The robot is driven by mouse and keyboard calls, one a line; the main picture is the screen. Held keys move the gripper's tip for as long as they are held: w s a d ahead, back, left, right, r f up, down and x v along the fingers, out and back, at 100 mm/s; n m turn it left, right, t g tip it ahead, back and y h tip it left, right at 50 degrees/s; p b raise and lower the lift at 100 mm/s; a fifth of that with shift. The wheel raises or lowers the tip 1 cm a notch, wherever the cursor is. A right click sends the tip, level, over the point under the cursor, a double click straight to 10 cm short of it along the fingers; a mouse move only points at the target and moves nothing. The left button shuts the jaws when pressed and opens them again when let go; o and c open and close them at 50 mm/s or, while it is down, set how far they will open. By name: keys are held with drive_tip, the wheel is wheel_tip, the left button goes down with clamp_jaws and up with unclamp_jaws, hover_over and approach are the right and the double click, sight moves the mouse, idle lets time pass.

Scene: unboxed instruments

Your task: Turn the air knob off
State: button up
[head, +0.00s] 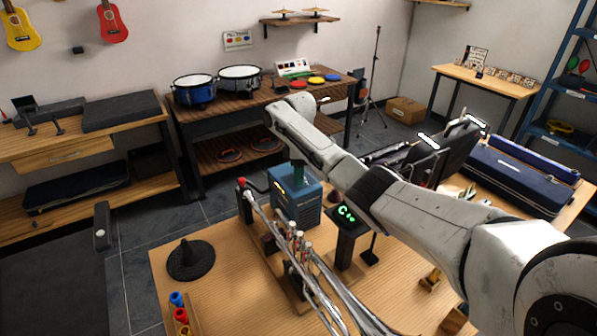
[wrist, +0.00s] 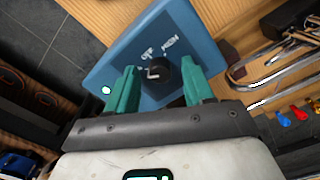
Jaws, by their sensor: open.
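A blue box (head: 300,205) stands on the wooden table in the head view. In the wrist view its blue top panel (wrist: 110,68) carries a round black knob (wrist: 161,84) with white labels that read OFF and HIGH. A white mark shows on the knob, but I cannot tell for certain which label it points at. My gripper (wrist: 158,72) is open, with one green finger on each side of the knob. I cannot tell whether the fingers touch it. In the head view my gripper (head: 298,172) is over the box top, and the knob is hidden.
A brass instrument with silver tubes (head: 300,262) stands close in front of the box. A black display with green characters (head: 346,214) is to its right.

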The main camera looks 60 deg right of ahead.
drive_tip(key=shift+c, duration=0.5)
clamp_jaws()
drive_tip(key=shift+r+m+p, duration=0.15)
drive_tip(key=shift+m+p, duration=0.65)
drive_tip(key=shift+m, duration=0.2)
drive_tip(key=m+p, duration=0.1)
drive_tip(key=m, duration=0.2)
drive_tip(key=shift+m+p, duration=0.3)
drive_tip(key=shift+p, duration=0.05)
drive_tip(key=m+p, duration=0.1)
drive_tip(key=m, duration=0.5)
